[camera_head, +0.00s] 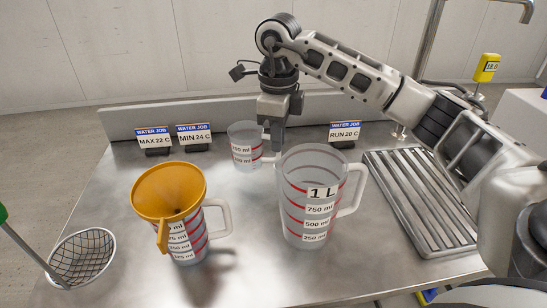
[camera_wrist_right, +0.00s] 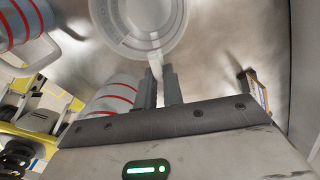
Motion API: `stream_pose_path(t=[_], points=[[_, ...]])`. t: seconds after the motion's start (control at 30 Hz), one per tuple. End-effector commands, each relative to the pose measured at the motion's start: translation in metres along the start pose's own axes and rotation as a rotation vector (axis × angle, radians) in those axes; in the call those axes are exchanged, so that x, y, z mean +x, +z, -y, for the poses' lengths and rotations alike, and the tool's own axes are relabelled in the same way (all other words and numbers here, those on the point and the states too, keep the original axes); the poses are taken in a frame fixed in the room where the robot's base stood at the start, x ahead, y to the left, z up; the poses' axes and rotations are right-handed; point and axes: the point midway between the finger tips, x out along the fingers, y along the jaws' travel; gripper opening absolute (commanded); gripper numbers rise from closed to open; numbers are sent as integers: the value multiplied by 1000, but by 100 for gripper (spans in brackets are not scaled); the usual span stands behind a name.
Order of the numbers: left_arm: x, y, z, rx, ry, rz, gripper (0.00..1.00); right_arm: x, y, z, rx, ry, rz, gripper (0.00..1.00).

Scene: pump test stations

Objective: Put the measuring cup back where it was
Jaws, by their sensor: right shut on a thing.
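A small clear measuring cup (camera_head: 243,146) with red lines is at the back middle of the steel table. My right gripper (camera_head: 274,146) reaches down from above on its right side. It is shut on the cup's handle, and the wrist view shows the handle (camera_wrist_right: 157,66) between the two fingers (camera_wrist_right: 160,88). The cup (camera_wrist_right: 141,22) looks upright and empty. I cannot tell whether its base touches the table. My left gripper is not in view.
A large 1 L jug (camera_head: 312,205) stands close in front of the gripper. A jug (camera_head: 188,238) with an orange funnel (camera_head: 168,192) is front left. A strainer (camera_head: 82,256), slatted drain tray (camera_head: 425,205) and signs (camera_head: 194,137), (camera_head: 153,140), (camera_head: 345,134) stand around.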

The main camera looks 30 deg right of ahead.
Motion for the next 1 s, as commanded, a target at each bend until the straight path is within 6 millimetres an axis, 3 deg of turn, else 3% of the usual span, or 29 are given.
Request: stream_pose_path(t=[0.33, 0.73, 0.77, 0.8, 1.0], points=[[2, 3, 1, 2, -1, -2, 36, 39, 0, 0, 0, 1, -3, 0], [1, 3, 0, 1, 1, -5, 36, 46, 0, 0, 0, 0, 0, 0], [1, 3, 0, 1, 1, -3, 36, 44, 0, 0, 0, 0, 0, 17], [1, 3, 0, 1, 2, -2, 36, 44, 0, 0, 0, 0, 0, 28], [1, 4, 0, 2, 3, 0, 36, 44, 0, 0, 0, 0, -1, 31]])
